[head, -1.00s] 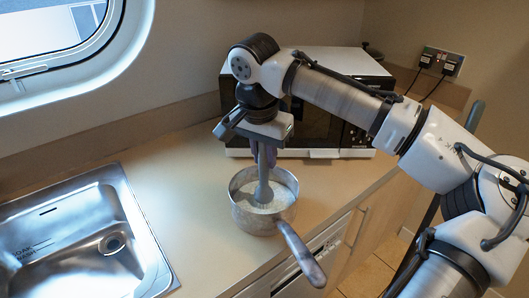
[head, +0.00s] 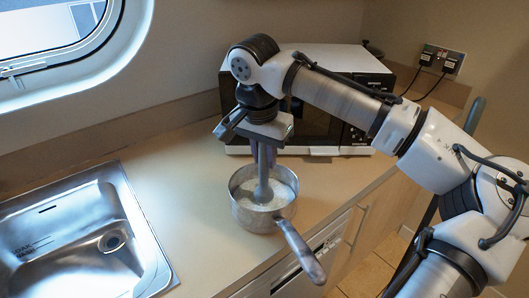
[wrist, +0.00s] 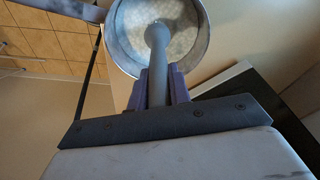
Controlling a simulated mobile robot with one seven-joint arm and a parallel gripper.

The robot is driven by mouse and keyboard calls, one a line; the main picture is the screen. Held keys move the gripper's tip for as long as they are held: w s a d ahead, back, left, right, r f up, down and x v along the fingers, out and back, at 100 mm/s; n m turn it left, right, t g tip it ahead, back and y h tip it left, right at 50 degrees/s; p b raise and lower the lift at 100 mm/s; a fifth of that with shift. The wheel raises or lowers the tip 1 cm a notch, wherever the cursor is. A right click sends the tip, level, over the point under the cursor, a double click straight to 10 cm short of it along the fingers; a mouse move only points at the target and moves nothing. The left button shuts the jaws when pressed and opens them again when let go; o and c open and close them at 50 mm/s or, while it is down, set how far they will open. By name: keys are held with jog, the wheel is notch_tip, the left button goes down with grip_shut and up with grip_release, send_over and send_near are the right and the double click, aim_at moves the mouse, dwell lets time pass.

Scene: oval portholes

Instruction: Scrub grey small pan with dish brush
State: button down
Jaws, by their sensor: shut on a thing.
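The grey small pan (head: 249,218) stands on the worktop, its long handle (head: 302,252) pointing to the front right past the counter edge. It also shows at the top of the wrist view (wrist: 118,45). My gripper (head: 264,152) is above the pan, pointing down, its purple fingers shut on the grey dish brush (head: 263,183). The brush stands nearly upright with its lower end inside the pan. In the wrist view the brush (wrist: 157,75) runs from between the fingers into the pan. The pan's inside looks pale and speckled; whether the brush touches its bottom is hard to tell.
A steel sink (head: 80,240) is set into the worktop at the left. A microwave (head: 325,110) stands close behind my gripper. Bare worktop (head: 175,185) lies between sink and pan. The counter's front edge runs close by the pan. Plugged sockets (head: 440,61) are on the wall.

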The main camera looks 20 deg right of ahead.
jog(key=shift+f, duration=0.3)
jog(key=shift+d+r, duration=0.1)
